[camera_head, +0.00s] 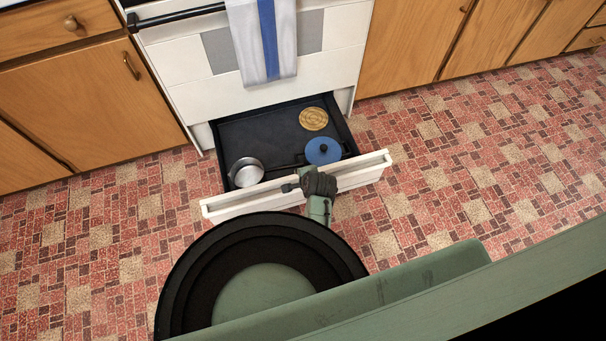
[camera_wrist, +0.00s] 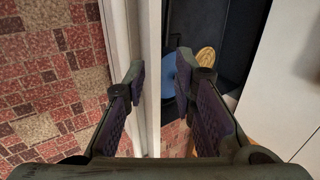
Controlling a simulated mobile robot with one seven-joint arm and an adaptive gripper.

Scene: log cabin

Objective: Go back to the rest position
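My gripper (camera_head: 304,184) is at the front panel of the open drawer (camera_head: 237,204) under the white oven. The wrist view shows my gripper (camera_wrist: 160,68) with its two fingers apart. The top edge of the drawer front (camera_wrist: 149,40) lies between or just beyond them, with a gap beside the right finger. Nothing looks clamped; whether a finger touches the panel I cannot tell.
The drawer holds a metal pan (camera_head: 246,172), a blue lid (camera_head: 322,151) and a round tan trivet (camera_head: 313,118). A striped towel (camera_head: 262,40) hangs on the oven handle. Wooden cabinets (camera_head: 95,105) stand either side. The tiled floor (camera_head: 480,170) at right is clear.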

